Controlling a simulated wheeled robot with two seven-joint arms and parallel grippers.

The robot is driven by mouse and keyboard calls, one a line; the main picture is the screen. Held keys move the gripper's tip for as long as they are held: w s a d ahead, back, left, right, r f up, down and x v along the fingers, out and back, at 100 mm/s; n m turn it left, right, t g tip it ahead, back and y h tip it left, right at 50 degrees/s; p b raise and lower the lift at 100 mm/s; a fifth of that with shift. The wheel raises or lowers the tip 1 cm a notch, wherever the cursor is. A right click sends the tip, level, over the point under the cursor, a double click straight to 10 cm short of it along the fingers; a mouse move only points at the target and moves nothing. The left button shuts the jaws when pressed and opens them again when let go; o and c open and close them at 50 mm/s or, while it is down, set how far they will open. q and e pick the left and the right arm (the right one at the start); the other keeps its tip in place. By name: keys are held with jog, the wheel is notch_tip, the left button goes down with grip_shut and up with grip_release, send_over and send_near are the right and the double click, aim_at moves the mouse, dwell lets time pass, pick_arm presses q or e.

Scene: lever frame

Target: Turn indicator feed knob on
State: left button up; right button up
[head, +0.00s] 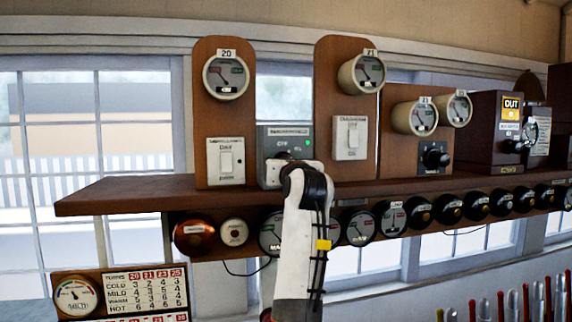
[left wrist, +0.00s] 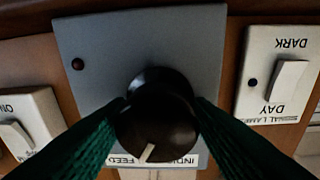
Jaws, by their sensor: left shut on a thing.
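The indicator feed panel is a grey plate (head: 270,140) on the shelf, between two brown boards. In the head view my left arm hides its knob. The left wrist view shows the plate (left wrist: 140,35) upside down, with a round black knob (left wrist: 158,110) and a partly covered white label. The knob's white pointer line points down and slightly left in that view, toward the label. My left gripper (left wrist: 158,118) is shut on the knob, one green finger on each side. A small spot at the plate's right edge looks green in the head view. My right gripper is not in view.
White rocker switches stand on both sides, one on the left board (head: 226,160) and one on the right board (head: 350,137). A wooden shelf (head: 120,195) runs beneath, with several round dials under its edge. Several lever handles stand at the lower right.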

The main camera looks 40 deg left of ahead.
pick_arm(q)
jog(key=m, duration=0.2)
jog(key=shift+w+f+m, duration=0.1)
jog(key=shift+f+m, duration=0.3)
jog(key=shift+m+h, duration=0.4)
jog(key=shift+m, duration=1)
jog(key=o, duration=1.7)
jog(key=shift+w+d+r, duration=0.2)
jog(key=shift+d+r, duration=0.05)
jog(key=shift+d, duration=0.05)
jog(key=shift+s+a, duration=0.1)
jog(key=shift+s+a+r, duration=0.1)
jog(key=shift+a, duration=0.05)
